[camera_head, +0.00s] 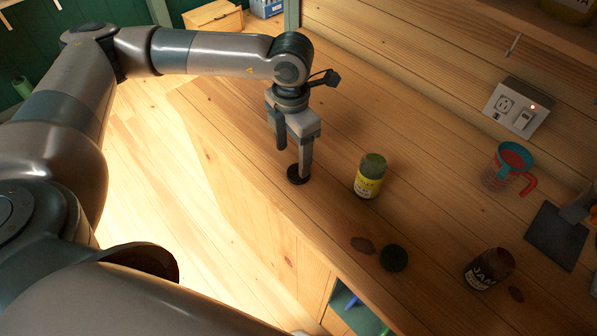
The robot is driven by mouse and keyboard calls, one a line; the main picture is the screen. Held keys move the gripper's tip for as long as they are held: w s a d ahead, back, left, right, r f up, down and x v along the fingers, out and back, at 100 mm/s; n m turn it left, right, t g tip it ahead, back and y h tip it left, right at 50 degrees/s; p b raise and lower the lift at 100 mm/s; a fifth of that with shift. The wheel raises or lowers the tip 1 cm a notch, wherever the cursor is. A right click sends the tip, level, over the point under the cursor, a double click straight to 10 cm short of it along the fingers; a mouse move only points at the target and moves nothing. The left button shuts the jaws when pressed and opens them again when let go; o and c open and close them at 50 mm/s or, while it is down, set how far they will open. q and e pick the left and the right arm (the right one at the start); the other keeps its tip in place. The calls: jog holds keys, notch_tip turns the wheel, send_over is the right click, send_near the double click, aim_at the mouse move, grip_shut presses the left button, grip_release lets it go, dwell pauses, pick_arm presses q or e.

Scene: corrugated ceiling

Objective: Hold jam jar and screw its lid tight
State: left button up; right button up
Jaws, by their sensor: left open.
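A dark jar with a label reading JAM (481,276) stands at the lower right of the wooden counter. I cannot tell whether its dark top is covered. A round dark lid (393,258) lies flat to its left. A second dark disc, like a lid (295,181), lies near the counter's left edge. My left gripper (292,162) points down, open, with one fingertip over or in front of this disc; I cannot tell if they touch. Nothing shows between its fingers. My right gripper is out of view.
A yellow-labelled jar (369,184) stands right of my left gripper. Brown oval pieces (362,245) lie near the lid. A socket box (517,108) is on the wall.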

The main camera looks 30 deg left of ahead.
aim_at(293, 176)
pick_arm(q)
jog(key=shift+w+d+f+b, duration=0.1)
jog(key=shift+d+f+b, duration=0.1)
jog(key=shift+f, duration=0.65)
jog(key=shift+w+d+f+b, duration=0.1)
jog(key=shift+d+f+b, duration=0.05)
jog(key=shift+f, duration=0.75)
jog(key=shift+w+d+f+b, duration=0.1)
jog(key=shift+d+f+b, duration=0.1)
jog(key=shift+f, duration=0.65)
jog(key=c, duration=1.1)
